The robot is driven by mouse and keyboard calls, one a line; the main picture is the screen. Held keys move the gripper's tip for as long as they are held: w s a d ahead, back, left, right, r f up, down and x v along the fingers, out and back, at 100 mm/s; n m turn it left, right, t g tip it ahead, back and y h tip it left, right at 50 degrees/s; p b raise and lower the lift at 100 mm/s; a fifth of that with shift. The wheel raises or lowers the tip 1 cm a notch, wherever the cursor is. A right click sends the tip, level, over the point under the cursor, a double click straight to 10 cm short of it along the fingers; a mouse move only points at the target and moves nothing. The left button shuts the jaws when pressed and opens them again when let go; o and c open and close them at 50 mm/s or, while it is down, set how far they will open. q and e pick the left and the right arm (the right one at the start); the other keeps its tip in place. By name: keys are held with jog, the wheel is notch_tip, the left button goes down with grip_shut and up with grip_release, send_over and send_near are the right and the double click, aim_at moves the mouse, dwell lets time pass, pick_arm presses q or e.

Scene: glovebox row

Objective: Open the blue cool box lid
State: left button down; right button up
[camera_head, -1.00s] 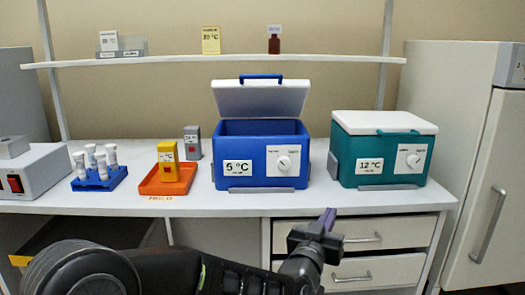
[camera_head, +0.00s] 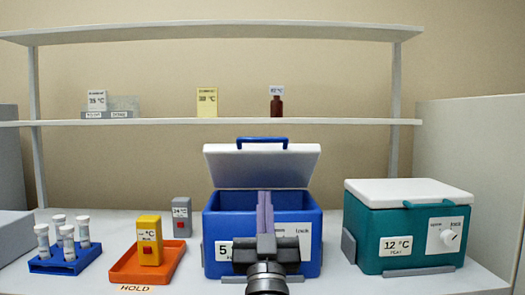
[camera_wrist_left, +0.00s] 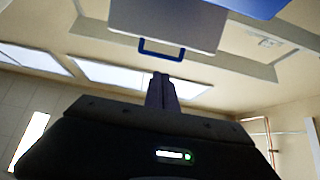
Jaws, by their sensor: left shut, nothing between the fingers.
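The blue cool box (camera_head: 214,232) stands on the bench in the middle of the head view, marked 5. Its white lid (camera_head: 262,168) is raised and tilted back, with a blue handle (camera_head: 262,141) at its upper edge. The lid (camera_wrist_left: 165,22) and its handle (camera_wrist_left: 162,50) also show in the left wrist view. My left gripper (camera_head: 265,200) is shut and empty, pointing up in front of the box and hiding part of its front. In the left wrist view its fingers (camera_wrist_left: 162,88) appear just below the handle, apart from it. My right gripper is not in view.
A teal cool box (camera_head: 400,240) with a shut white lid stands to the right. An orange tray (camera_head: 122,268) with a yellow device (camera_head: 149,240), a grey device (camera_head: 181,217) and a blue tube rack (camera_head: 65,264) stand left. A shelf (camera_head: 210,122) runs behind.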

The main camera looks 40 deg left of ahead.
pick_arm(q)
jog(key=p, duration=0.2)
send_near(263, 141)
jog(key=x, duration=0.7)
jog(key=shift+a, duration=0.1)
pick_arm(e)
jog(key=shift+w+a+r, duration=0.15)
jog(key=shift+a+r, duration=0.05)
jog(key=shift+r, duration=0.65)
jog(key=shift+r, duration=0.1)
